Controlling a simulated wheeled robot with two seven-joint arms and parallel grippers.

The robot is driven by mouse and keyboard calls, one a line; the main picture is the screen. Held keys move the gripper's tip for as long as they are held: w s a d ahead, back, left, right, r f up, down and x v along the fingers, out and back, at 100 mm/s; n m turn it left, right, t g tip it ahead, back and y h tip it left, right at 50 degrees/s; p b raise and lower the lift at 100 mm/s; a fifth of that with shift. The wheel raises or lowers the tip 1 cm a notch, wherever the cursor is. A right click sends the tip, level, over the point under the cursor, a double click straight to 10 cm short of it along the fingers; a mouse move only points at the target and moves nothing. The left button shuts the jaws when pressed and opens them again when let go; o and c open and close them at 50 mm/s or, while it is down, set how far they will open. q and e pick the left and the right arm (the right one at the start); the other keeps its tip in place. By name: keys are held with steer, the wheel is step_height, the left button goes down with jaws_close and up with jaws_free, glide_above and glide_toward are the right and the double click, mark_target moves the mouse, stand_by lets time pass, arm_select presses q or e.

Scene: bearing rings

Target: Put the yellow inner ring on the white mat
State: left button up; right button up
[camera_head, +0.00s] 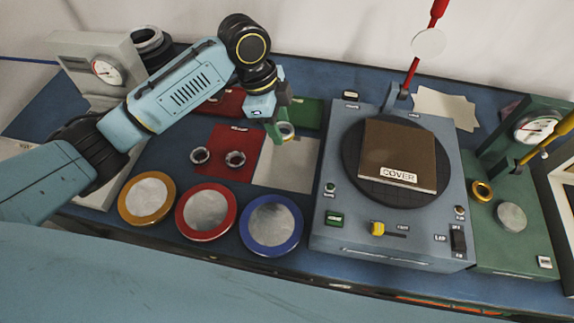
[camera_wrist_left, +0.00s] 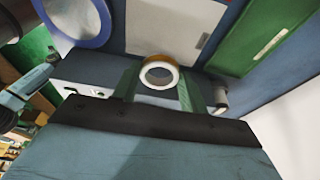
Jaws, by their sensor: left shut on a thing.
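My left gripper (camera_head: 280,133) is shut on the yellow inner ring (camera_head: 288,130), and its green fingers grip the ring on both sides. In the left wrist view the ring (camera_wrist_left: 160,72) shows a yellow-brown band and a pale face, between the fingertips of the gripper (camera_wrist_left: 159,80). The white mat (camera_head: 288,172) lies on the blue table just in front of and below the gripper. The ring appears held above the table near the mat's back edge; the exact height is hard to tell. The mat also shows in the left wrist view (camera_wrist_left: 165,28). My right gripper is out of view.
A red mat (camera_head: 222,140) with two metal rings lies left of the white mat, a green mat (camera_head: 308,112) behind it. Orange, red and blue rimmed dishes (camera_head: 272,226) stand in front. A grey machine (camera_head: 330,215) with a brown cover (camera_head: 400,150) stands close on the right.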

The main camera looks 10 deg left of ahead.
arm_select(q)
steer(key=d+f+m, duration=0.1)
steer(key=m, duration=0.1)
steer(key=b, duration=0.1)
glide_above(288, 164)
steer(key=shift+g, duration=0.3)
steer(key=f, duration=0.4)
steer(key=shift+a+f, duration=0.3)
steer(key=shift+a, duration=0.1)
step_height(288, 164, down, 5)
steer(key=shift+f+b, duration=0.15)
steer(key=shift+b, duration=0.4)
steer(key=shift+f, duration=0.15)
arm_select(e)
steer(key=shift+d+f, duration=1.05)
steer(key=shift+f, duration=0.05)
arm_select(q)
steer(key=shift+f, duration=0.2)
steer(key=o, duration=1)
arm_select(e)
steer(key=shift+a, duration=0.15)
